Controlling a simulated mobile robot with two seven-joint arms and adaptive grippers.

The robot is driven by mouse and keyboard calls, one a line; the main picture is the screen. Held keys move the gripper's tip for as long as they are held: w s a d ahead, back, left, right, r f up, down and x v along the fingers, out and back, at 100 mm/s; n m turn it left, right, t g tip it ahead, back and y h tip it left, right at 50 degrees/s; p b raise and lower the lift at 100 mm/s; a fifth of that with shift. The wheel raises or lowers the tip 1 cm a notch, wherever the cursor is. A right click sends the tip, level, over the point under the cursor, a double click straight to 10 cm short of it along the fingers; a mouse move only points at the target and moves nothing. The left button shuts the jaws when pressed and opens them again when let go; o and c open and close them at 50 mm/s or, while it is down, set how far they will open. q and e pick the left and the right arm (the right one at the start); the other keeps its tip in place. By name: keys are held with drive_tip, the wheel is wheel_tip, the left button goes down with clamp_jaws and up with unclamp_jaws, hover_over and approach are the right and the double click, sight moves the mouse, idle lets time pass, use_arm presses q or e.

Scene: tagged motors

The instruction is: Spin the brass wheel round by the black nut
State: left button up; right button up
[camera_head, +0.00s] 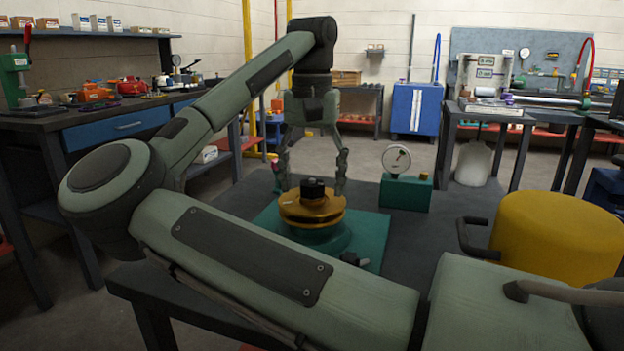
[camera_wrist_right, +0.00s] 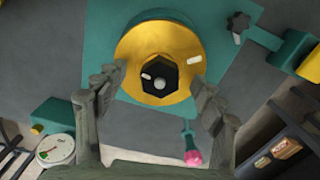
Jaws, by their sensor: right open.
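The brass wheel (camera_head: 308,212) lies flat on a teal round base on the table, and shows face-on in the wrist view (camera_wrist_right: 136,52) with a white mark near its rim. The black nut (camera_head: 312,187) stands up at its centre; in the wrist view it is a hexagon (camera_wrist_right: 153,67) with a pale centre and a small white mark. My right gripper (camera_head: 311,181) points down over the wheel. Its fingers are spread, one either side of the nut, apart from it, and in the wrist view (camera_wrist_right: 158,80) nothing is between them but the nut below. My left gripper is out of view.
A dial gauge (camera_head: 397,159) on a teal block (camera_head: 405,193) stands right of the wheel. A pink-tipped tool (camera_wrist_right: 192,156) is near the wheel in the wrist view. A yellow drum-like object (camera_head: 556,237) is at the right. My right arm crosses the front of the table.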

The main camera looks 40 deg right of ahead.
drive_tip(key=n, duration=0.4)
drive_tip(key=shift+b, duration=0.35)
drive_tip(key=n, duration=0.3)
drive_tip(key=shift+n, duration=0.4)
drive_tip(key=n+b, duration=0.1)
drive_tip(key=n, duration=0.6)
